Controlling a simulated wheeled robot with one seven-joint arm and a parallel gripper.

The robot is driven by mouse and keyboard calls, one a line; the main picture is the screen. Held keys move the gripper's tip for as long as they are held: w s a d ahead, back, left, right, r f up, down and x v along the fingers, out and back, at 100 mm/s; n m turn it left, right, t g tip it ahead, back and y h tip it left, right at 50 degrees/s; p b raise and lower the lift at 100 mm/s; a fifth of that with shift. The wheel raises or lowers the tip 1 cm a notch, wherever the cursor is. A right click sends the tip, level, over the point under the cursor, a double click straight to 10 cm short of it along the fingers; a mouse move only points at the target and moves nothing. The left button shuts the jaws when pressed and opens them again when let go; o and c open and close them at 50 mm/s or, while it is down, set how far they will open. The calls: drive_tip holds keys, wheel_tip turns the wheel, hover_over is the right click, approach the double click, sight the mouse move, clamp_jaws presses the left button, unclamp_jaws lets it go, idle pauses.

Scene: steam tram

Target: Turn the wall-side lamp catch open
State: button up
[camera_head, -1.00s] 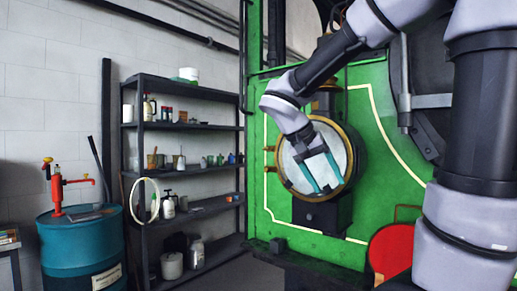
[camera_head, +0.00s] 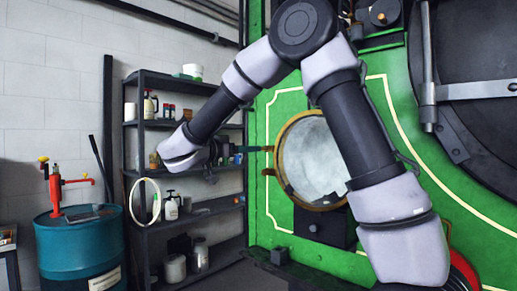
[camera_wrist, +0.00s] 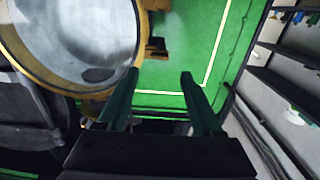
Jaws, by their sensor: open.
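The round lamp (camera_head: 312,160), pale glass in a brass rim, is mounted on the green tram front. It also fills the upper left of the wrist view (camera_wrist: 75,35). Two small brass tabs stick out from its wall-side edge, an upper one (camera_head: 268,149) and a lower one (camera_head: 268,172). In the wrist view a small brass and dark fitting (camera_wrist: 156,48) sits beside the rim, ahead of the gap between my fingers. I cannot tell which tab it is. My gripper (camera_wrist: 160,73) is open and empty, at the lamp's wall side in the head view (camera_head: 240,150).
A dark shelf rack (camera_head: 185,150) with bottles and tins stands against the wall, behind my gripper. A blue drum (camera_head: 80,250) with a red pump is at the left. My arm passes in front of the lamp's right side.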

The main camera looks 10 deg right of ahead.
sight(266, 147)
drive_tip(key=x, duration=0.6)
clamp_jaws()
